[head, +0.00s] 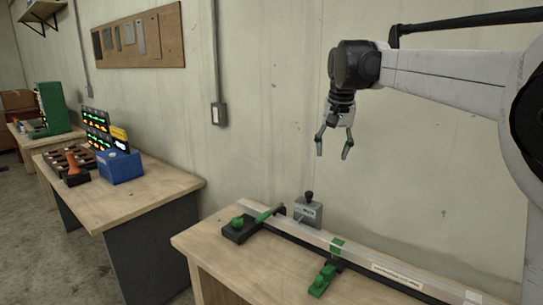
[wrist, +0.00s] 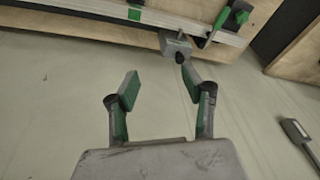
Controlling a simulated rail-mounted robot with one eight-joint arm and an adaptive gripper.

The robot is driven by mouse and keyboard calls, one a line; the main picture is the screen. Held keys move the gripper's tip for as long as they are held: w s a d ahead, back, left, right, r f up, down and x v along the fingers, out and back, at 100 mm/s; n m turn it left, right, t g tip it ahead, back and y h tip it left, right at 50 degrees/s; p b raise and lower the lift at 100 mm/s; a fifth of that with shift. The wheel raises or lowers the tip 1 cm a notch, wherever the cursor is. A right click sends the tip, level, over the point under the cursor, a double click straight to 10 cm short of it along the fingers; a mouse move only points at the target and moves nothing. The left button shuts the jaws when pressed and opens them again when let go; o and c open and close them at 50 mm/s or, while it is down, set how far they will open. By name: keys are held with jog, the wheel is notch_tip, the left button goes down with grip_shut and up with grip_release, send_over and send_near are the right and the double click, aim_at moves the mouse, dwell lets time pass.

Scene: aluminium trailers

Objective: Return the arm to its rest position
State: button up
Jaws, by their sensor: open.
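My gripper (head: 334,150) hangs from my arm in front of the wall, above the near workbench, with its two fingers spread and nothing between them. In the wrist view my gripper (wrist: 159,88) also shows open and empty, with green pads on the fingers. In the head view it is well above the grey block with a black knob (head: 308,210), apart from it. That block also shows in the wrist view (wrist: 174,44), beyond the fingertips.
The near workbench (head: 205,240) carries a long rail (head: 400,272) with green clamps (head: 323,279). Another bench (head: 150,200) at left holds a blue box (head: 120,167) and lit displays. A switch box (head: 219,114) is on the wall. The air around my gripper is clear.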

jog(key=s+d+f+n+t, duration=0.1)
jog(key=s+f, duration=0.5)
jog(key=s, duration=0.6)
jog(key=s+d+f+t, duration=0.1)
jog(key=s+f, duration=0.5)
jog(key=s, duration=0.7)
jog(key=s+d+f+n+t+b, duration=0.1)
jog(key=s+f+t, duration=0.1)
jog(key=s+f, duration=0.5)
jog(key=s, duration=0.5)
jog(key=shift+s+n, duration=0.3)
jog(key=shift+s, duration=0.05)
